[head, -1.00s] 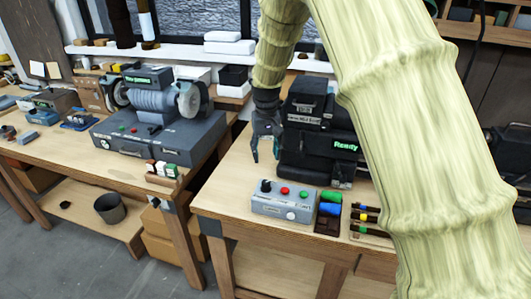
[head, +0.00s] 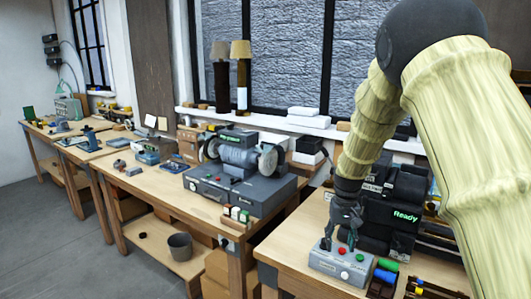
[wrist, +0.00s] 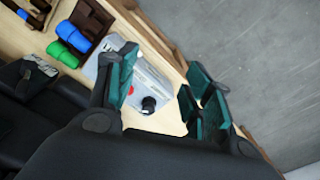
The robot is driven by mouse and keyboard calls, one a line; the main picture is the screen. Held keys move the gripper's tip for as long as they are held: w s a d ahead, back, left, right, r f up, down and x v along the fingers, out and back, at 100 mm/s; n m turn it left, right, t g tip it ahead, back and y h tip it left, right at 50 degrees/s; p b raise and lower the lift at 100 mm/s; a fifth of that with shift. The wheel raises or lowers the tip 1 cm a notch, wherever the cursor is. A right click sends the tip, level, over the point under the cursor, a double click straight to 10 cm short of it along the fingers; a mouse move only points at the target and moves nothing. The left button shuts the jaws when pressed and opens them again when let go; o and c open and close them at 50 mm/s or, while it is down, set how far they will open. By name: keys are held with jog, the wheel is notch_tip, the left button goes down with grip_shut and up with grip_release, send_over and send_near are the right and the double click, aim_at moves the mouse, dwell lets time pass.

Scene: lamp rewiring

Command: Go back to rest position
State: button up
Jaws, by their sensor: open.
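My gripper (head: 340,232) hangs at the end of my pale, bamboo-like arm, above the near bench in the head view. It points down, just above and behind a grey control box (head: 340,262) with red and green buttons and a black knob. In the wrist view the gripper (wrist: 160,88) has its teal-padded fingers spread apart with nothing between them. The control box (wrist: 148,80) shows below the fingers, partly hidden by one of them. I cannot tell whether the fingers touch the box.
A black machine with a "Ready" display (head: 405,217) stands close to my gripper's right. Green and blue cylinders (head: 386,270) lie right of the control box. A bench grinder (head: 238,160) stands on the left bench. Grey floor (head: 70,245) is open at left.

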jog(key=s+d+f+b, duration=0.1)
jog(key=s+f, duration=0.4)
jog(key=f, duration=0.4)
jog(key=s+f, duration=0.5)
jog(key=f, duration=0.4)
jog(key=s+d+f+b, duration=0.1)
jog(key=s+f, duration=0.4)
jog(key=f, duration=0.4)
jog(key=s+a+f, duration=0.1)
jog(key=s+f, duration=0.3)
jog(key=s, duration=0.7)
jog(key=s+f+b, duration=0.1)
jog(key=s+f, duration=0.4)
jog(key=s, duration=0.6)
jog(key=s+a+f+b, duration=0.1)
jog(key=s+f, duration=0.3)
jog(key=s, duration=0.6)
jog(key=shift+s+a+f+n, duration=0.3)
jog(key=shift+s+f, duration=0.1)
